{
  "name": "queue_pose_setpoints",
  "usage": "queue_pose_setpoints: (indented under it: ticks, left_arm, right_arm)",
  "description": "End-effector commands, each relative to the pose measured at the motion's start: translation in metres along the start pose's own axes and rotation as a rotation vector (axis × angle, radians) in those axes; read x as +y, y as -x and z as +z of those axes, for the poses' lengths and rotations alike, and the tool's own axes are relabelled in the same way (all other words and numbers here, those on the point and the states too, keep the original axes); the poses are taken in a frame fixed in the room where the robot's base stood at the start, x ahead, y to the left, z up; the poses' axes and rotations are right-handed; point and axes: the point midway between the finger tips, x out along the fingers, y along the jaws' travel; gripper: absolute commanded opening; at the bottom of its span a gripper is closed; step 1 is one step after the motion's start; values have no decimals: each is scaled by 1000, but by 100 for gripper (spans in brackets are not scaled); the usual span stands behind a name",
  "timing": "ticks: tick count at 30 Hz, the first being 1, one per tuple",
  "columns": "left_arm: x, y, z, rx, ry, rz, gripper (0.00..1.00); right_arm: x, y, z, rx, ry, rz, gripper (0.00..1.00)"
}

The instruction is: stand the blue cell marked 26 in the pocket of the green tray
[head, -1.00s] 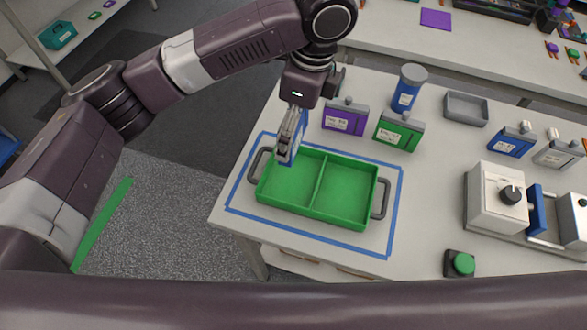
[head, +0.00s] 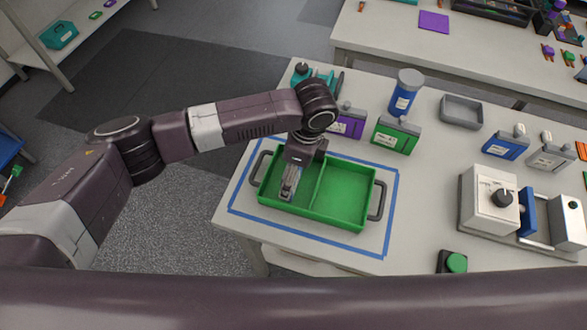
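The green tray (head: 322,216) lies inside a blue taped outline on the table, with a divider making two compartments. My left gripper (head: 288,194) points down into its left compartment. No blue cell shows clearly at its fingers now, and I cannot tell whether they are open or shut. Another blue cell (head: 505,145) with a white label stands at the right, its number too small to read. The right compartment is empty. My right gripper is not in view.
Behind the tray stand a purple cell (head: 349,122), a green cell (head: 396,134) and a blue cylinder (head: 405,93). A grey bin (head: 462,111) is farther right. A white device (head: 490,198) and a green button (head: 456,262) are at the right.

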Motion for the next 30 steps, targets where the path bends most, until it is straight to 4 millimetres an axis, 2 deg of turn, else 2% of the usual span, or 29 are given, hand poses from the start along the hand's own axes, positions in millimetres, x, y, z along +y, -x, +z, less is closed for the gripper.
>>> queue_pose_setpoints:
  ticks: [11, 12, 15, 26, 30]
  left_arm:
    - [-1, -3, -1, 1, -1, -2, 38]
    - [0, -3, -1, 0, -1, -1, 91]
    - [0, -3, -1, 0, -1, 0, 100]
    - [-1, 2, 0, 1, -1, -2, 100]
    - [-1, 20, -1, 2, -2, -5, 100]
  right_arm:
    - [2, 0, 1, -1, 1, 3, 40]
    - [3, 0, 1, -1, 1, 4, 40]
    - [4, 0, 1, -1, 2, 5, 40]
    - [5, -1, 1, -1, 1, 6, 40]
    - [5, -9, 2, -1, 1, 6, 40]
